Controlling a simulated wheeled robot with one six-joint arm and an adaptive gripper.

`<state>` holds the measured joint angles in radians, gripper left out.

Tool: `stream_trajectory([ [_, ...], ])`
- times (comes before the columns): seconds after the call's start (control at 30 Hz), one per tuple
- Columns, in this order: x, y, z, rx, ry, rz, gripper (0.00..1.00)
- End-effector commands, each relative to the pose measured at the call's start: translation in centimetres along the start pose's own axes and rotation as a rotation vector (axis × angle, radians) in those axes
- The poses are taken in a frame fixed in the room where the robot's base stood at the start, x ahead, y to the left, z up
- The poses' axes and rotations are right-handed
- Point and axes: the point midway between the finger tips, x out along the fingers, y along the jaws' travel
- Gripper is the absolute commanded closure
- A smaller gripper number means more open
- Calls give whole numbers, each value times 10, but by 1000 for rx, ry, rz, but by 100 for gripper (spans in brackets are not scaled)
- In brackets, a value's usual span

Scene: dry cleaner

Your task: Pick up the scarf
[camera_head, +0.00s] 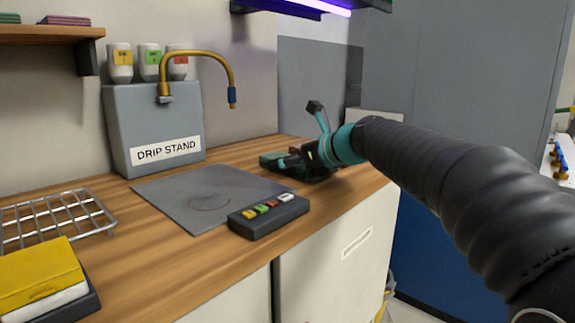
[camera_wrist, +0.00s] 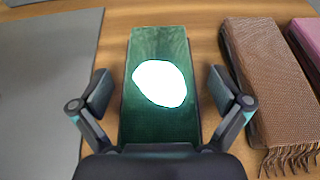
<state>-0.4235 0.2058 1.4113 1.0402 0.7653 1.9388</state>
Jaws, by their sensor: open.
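A green, flat, fabric-like piece (camera_wrist: 160,120) lies on the counter in the wrist view, with a bright white patch on it. A brown folded scarf (camera_wrist: 268,75) with a fringed end lies to its right, and a pink folded cloth (camera_wrist: 308,45) is cut off at the right edge. My gripper (camera_wrist: 160,92) is open, one finger on each side of the green piece, apart from it as far as I can see. In the head view my gripper (camera_head: 300,160) is low over the counter's far right end and hides most of what lies there.
A grey mat (camera_head: 205,197) lies left of my gripper, with a dark button box (camera_head: 268,217) at its front. A grey drip stand (camera_head: 152,128) with a brass tap stands behind. A wire rack (camera_head: 55,220) and yellow cloth (camera_head: 40,275) are at left.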

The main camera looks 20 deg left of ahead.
Motion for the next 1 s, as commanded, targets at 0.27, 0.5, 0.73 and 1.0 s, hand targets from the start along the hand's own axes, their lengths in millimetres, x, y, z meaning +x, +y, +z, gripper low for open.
stream_trajectory([
  [0.27,1,0,0,0,0,-1,12],
  [0.5,1,0,0,1,0,-1,65],
  [0.73,1,0,0,1,0,-1,65],
  [1.0,-4,0,13,0,-2,-1,65],
])
